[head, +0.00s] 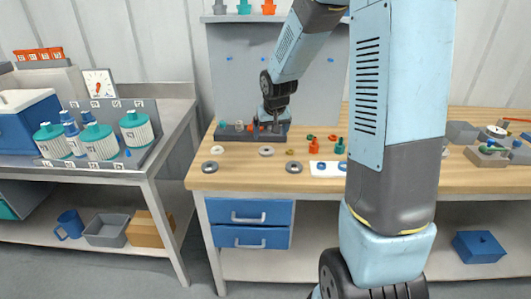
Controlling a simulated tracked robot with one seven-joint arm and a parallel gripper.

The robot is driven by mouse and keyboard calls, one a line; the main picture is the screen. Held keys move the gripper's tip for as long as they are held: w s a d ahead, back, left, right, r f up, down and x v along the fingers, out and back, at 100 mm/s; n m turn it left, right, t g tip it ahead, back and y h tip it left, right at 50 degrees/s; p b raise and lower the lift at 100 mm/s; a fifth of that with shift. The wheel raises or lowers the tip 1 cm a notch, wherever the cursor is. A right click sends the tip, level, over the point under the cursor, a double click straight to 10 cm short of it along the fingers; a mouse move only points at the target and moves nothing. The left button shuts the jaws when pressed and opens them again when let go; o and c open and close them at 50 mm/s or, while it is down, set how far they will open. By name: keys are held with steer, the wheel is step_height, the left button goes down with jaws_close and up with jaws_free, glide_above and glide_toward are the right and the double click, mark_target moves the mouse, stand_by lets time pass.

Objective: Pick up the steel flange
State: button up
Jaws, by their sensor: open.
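Several small ring-shaped parts lie flat on the wooden workbench (240,176). A dark grey metal ring (294,167) near the bench's front edge looks like a steel flange. A similar grey ring (209,167) lies at the front left, and a paler one (267,151) lies farther back. I cannot tell for sure which is the steel flange. My gripper (276,124) is open and points down over the dark rack at the back of the bench. It is behind and above the rings, apart from them. Its fingertips are small and partly lost against the rack.
The dark rack (236,132) holds small fittings. My arm hides part of the bench. A metal table (110,174) with white-and-teal vessels stands left, across a gap.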

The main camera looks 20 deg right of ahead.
glide_toward(267, 147)
steer(key=f, duration=0.1)
steer(key=s+f, duration=0.1)
steer(key=f, duration=0.1)
steer(key=shift+s+a, duration=0.3)
steer(key=shift+w+x, duration=0.15)
steer(key=shift+x, duration=1.1)
steer(key=shift+w+x, duration=0.2)
steer(key=shift+x, duration=1.05)
steer(key=shift+r, duration=0.15)
steer(key=c, duration=1.3)
